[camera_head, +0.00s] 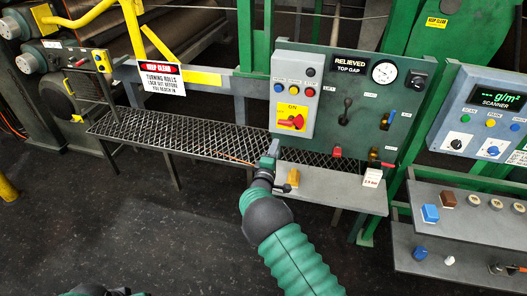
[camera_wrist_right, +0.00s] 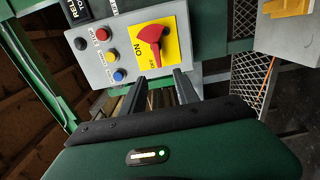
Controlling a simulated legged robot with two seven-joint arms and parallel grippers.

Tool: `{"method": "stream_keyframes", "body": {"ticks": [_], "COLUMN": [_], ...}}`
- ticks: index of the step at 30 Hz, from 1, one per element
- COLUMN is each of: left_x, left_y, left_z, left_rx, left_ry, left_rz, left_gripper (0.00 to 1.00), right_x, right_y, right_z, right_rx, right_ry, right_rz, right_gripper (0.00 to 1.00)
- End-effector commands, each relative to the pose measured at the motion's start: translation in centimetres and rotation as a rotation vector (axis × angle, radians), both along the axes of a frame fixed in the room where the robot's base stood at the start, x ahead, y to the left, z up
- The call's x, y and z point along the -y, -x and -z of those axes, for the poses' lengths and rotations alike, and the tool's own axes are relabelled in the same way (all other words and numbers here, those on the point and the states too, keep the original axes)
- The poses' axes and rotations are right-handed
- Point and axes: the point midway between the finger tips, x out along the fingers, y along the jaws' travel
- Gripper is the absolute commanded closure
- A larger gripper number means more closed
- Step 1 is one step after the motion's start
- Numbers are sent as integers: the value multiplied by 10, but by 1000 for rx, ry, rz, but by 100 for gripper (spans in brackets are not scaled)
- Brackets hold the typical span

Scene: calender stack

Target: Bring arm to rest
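My right arm comes in from the bottom of the head view and ends in the right gripper (camera_head: 273,150), at the left end of the small grey shelf (camera_head: 330,190). In the right wrist view, the two dark fingers (camera_wrist_right: 164,82) stand apart with nothing seen between them, so it is open. They point toward the grey switch box with the red rotary switch (camera_wrist_right: 151,35) on a yellow plate; this switch also shows in the head view (camera_head: 299,121). Only a dark green piece of what seems my left arm shows at the bottom left edge; its gripper is out of view.
A yellow block (camera_head: 293,177) and a white tag block (camera_head: 372,177) stand on the grey shelf. Behind are a mesh walkway (camera_head: 180,135) and the green gauge panel (camera_head: 350,75). A scanner console (camera_head: 490,115) and shelves with small parts stand right. Dark floor is open at lower left.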

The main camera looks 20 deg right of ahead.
Motion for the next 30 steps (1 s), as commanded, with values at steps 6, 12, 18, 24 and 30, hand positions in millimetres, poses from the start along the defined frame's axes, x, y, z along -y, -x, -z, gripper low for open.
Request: {"method": "stream_keyframes", "body": {"ticks": [6,12,18,24,30], "left_x": [0,0,0,0,0], "left_y": [0,0,0,0,0], "left_z": [0,0,0,0,0], "left_rx": [0,0,0,0,0], "left_ry": [0,0,0,0,0], "left_rz": [1,1,0,0,0], "left_gripper": [100,100,100,100,100], "right_x": [-6,-10,-8,-50,-95], "right_y": [0,1,11,114,289], "right_z": [-1,-4,-8,0,9], "right_rx": [0,2,-26,-218,-469], "right_ry": [6,10,-228,-973,-1410], "right_rz": [-1,-1,-40,-16,287], "right_gripper": [63,63,63,63,63]}}
